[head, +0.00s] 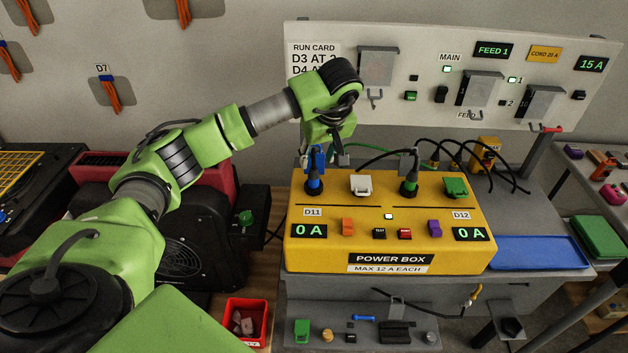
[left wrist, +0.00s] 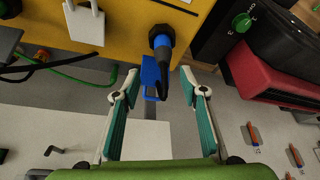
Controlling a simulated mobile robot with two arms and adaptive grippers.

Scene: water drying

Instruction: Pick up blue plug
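The blue plug (head: 314,184) stands upright in the left socket of the yellow power box (head: 390,262), below the raised blue socket lid. In the left wrist view the plug (left wrist: 160,40) shows as a black body with a blue ring and a dark cord, with the blue lid (left wrist: 150,75) beside it. My left gripper (head: 328,155) is over the box's back left. In the left wrist view the gripper (left wrist: 158,76) is open, its teal-padded fingers apart. The plug lies just beyond the fingertips, roughly centred between them. My right gripper is in neither view.
A white-lidded socket (head: 361,185) and a green plug (head: 409,186) stand to the right on the box. Black cables loop behind it. A panel (head: 430,70) rises at the back. A red case (head: 105,168) and black machine stand left. A blue tray (head: 540,252) lies right.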

